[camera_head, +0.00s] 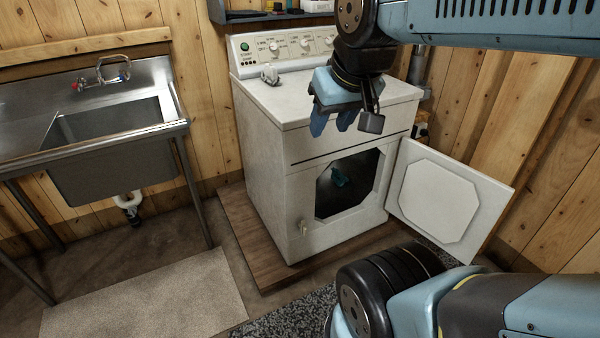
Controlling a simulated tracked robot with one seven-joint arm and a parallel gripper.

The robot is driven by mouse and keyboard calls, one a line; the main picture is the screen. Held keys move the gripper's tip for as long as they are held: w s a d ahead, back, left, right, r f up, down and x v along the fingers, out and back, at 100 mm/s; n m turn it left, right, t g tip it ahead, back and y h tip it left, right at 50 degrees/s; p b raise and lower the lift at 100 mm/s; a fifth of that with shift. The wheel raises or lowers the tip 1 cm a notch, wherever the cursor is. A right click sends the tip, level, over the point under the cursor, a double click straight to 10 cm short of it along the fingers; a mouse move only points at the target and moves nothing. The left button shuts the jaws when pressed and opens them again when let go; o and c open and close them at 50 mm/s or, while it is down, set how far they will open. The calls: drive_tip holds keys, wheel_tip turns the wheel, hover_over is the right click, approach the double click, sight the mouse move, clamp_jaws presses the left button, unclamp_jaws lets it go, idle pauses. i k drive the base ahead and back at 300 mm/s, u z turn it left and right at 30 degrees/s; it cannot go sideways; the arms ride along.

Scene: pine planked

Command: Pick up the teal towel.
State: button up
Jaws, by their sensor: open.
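A small teal cloth (341,177), which looks like the teal towel, lies inside the dark drum opening of the white dryer (268,190). Only part of it shows through the opening. The dryer door (440,200) stands open, swung out to the right. My gripper (334,122) hangs in front of the dryer's upper front, above the door opening and apart from the towel. It is open, with its fingers pointing down and nothing seen between them.
A steel sink (110,125) with a tap stands at the left. A small grey item (269,76) lies on the dryer top. The dryer stands on a low wooden platform (245,240). A pale mat (150,295) and a dark speckled rug (290,318) lie on the floor.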

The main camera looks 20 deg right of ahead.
sight(339, 178)
drive_tip(key=u, duration=0.65)
drive_tip(key=k, duration=1.6)
drive_tip(key=z, duration=1.1)
drive_tip(key=i, duration=1)
drive_tip(key=u, duration=0.05)
